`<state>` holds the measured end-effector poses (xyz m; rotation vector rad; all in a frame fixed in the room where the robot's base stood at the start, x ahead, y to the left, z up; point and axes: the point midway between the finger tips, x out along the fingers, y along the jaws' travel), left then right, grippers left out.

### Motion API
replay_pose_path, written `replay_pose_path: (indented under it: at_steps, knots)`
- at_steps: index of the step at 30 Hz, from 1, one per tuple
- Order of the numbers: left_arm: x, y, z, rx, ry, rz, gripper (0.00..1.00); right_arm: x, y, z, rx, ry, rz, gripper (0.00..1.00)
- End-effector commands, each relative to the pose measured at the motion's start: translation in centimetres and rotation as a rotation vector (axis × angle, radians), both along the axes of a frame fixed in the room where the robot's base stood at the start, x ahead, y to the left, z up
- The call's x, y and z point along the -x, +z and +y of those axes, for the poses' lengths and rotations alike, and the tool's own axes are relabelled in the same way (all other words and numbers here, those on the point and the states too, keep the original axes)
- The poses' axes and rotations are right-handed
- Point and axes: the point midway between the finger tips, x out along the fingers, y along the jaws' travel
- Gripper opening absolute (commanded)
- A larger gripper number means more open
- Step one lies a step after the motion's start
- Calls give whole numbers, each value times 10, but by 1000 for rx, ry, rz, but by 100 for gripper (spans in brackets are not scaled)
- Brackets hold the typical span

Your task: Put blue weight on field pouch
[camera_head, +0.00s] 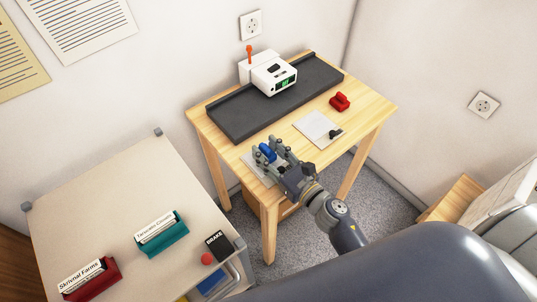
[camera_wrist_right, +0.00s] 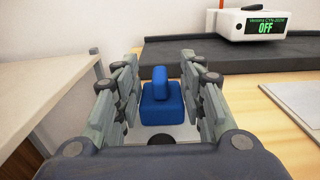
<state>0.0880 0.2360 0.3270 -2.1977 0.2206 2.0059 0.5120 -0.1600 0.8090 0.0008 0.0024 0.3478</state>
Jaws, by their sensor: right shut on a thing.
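The blue weight (camera_head: 267,152) is a small block with an upright grip on top. It is between the fingers of my right gripper (camera_head: 270,149), near the front left edge of the wooden table (camera_head: 375,108). In the right wrist view the blue weight (camera_wrist_right: 162,104) sits centred between the fingers of the gripper (camera_wrist_right: 160,75), which is shut on it. A pale flat piece (camera_head: 250,161) lies under the gripper, partly hidden. Another pale flat piece (camera_head: 315,123) lies to its right with a small black item on it. I cannot tell which is the field pouch. My left gripper is out of view.
A red weight (camera_head: 340,102) stands at the table's right. A dark raised strip (camera_head: 235,121) runs along the back, with a white display device (camera_head: 272,75) on it. A beige table (camera_head: 95,195) at left carries a teal holder (camera_head: 163,240) and red holder (camera_head: 95,282).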

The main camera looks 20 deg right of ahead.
Motion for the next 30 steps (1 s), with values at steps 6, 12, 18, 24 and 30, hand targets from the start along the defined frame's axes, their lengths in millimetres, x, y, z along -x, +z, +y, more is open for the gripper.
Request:
replay_pose_path:
  at_steps: [6,12,18,24,30]
  knots:
    - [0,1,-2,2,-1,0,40,-1,3,0,-1,1,-5,0]
    - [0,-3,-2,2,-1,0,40,0,-2,0,0,1,-1,47]
    - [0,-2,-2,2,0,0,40,0,-2,0,0,1,-1,58]
    - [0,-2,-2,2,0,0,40,0,-1,0,0,1,-1,58]
    - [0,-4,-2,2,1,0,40,12,-1,-4,0,0,1,58]
